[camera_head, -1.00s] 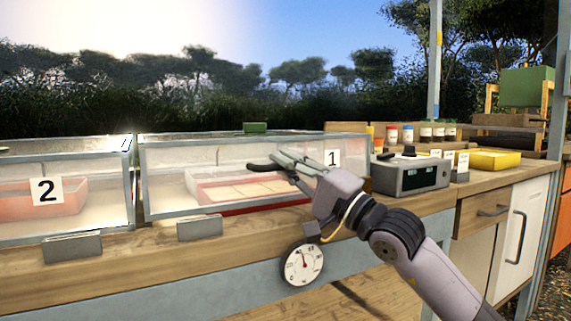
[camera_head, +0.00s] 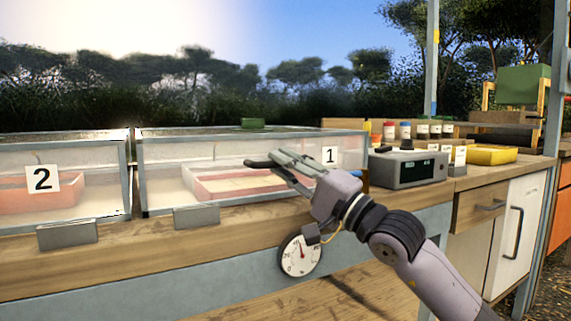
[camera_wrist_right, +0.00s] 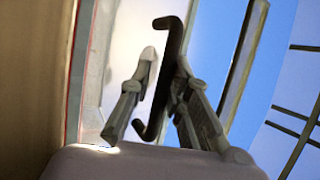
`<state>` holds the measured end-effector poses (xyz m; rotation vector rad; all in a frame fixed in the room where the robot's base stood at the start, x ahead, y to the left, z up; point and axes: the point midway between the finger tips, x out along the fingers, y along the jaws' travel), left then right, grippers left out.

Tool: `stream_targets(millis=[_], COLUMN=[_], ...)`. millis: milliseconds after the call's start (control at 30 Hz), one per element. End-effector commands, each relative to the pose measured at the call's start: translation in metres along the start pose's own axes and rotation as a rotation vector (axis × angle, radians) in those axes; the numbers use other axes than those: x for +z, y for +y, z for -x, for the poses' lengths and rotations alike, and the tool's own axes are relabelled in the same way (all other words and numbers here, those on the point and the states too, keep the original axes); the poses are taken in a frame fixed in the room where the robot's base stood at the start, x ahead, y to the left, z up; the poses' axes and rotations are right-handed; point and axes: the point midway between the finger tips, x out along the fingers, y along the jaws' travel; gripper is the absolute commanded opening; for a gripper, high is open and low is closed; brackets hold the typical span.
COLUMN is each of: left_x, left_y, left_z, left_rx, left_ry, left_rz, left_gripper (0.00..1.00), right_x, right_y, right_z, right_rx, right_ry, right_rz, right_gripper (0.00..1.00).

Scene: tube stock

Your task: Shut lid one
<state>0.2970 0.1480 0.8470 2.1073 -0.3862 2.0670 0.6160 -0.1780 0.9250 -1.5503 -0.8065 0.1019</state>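Lid one is the clear framed front pane (camera_head: 165,180) with the label 1 (camera_head: 330,154), on the right-hand box in the head view. Its lower edge looks down at the front sill; a thin gap cannot be ruled out. My right gripper (camera_head: 278,157) is in front of the pane, at the lid's dark handle (camera_head: 257,163). In the right wrist view the dark bent handle (camera_wrist_right: 168,75) runs between the fingers (camera_wrist_right: 164,72) of that gripper, which close in on it near their tips. A pink tray (camera_head: 232,194) shows behind the pane. My left gripper is out of view.
Box two with label 2 (camera_head: 42,179) stands at the left. Grey tabs (camera_head: 197,217) sit along the bench's front edge. A round dial (camera_head: 300,255) hangs below. A grey device (camera_head: 408,169), small bottles and a yellow tray (camera_head: 490,155) stand at the right.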

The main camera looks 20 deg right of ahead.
Motion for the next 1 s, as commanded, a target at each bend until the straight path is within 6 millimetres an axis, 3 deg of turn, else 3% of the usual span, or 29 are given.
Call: stream_targets(millis=[33, 633, 767, 1000], left_x=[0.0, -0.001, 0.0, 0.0], left_y=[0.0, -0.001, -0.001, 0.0], left_z=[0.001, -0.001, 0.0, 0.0], left_rx=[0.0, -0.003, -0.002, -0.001], left_ry=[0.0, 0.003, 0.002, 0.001], left_rz=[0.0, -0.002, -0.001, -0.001], left_gripper=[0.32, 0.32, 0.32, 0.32], right_x=[0.002, -0.001, -0.001, -0.001], right_y=[0.009, 0.006, 0.006, 0.006], right_z=[0.0, 0.004, 0.022, 0.071], right_rx=[0.017, 0.011, 0.013, 0.014], right_ry=[-0.003, 0.003, 0.003, 0.003], right_rz=[-0.004, -0.004, -0.002, -0.002], right_gripper=[0.17, 0.2, 0.2, 0.2])
